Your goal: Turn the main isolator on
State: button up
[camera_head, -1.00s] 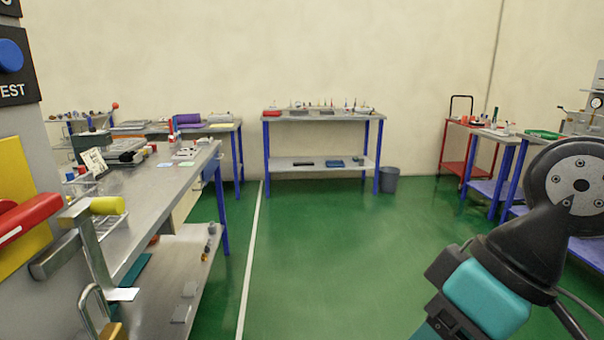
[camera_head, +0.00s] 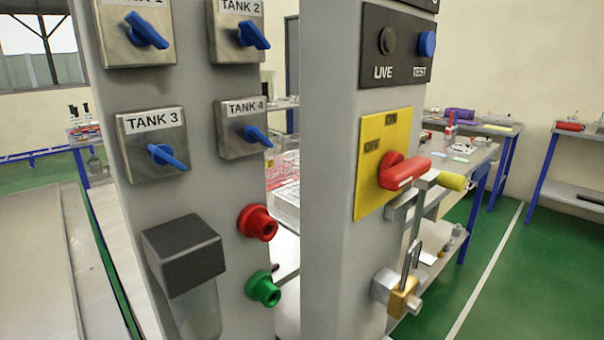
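The main isolator is a red rotary handle (camera_head: 403,172) on a yellow plate (camera_head: 372,195) marked ON at the top and OFF at the left. It is on the side of a grey post, right of centre. The handle's long end points right. A metal hasp bar (camera_head: 418,215) with a yellow grip (camera_head: 452,181) stands right by the handle's tip; I cannot tell if they touch. A brass padlock (camera_head: 403,297) with a steel shackle hangs low on the post, by a metal bracket. My gripper is not in view.
Blue tank knobs (camera_head: 150,30) on labelled plates, a red button (camera_head: 257,223) and a green button (camera_head: 263,289) are on the left post. A black panel (camera_head: 398,45) with LIVE and TEST is above the isolator. Green floor (camera_head: 510,280) is clear at right.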

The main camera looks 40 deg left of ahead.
aim_at(395, 172)
jog(key=u, duration=1.1)
jog(key=k, duration=0.1)
jog(key=z, duration=0.15)
jog(key=i, duration=0.1)
jog(key=u, duration=0.1)
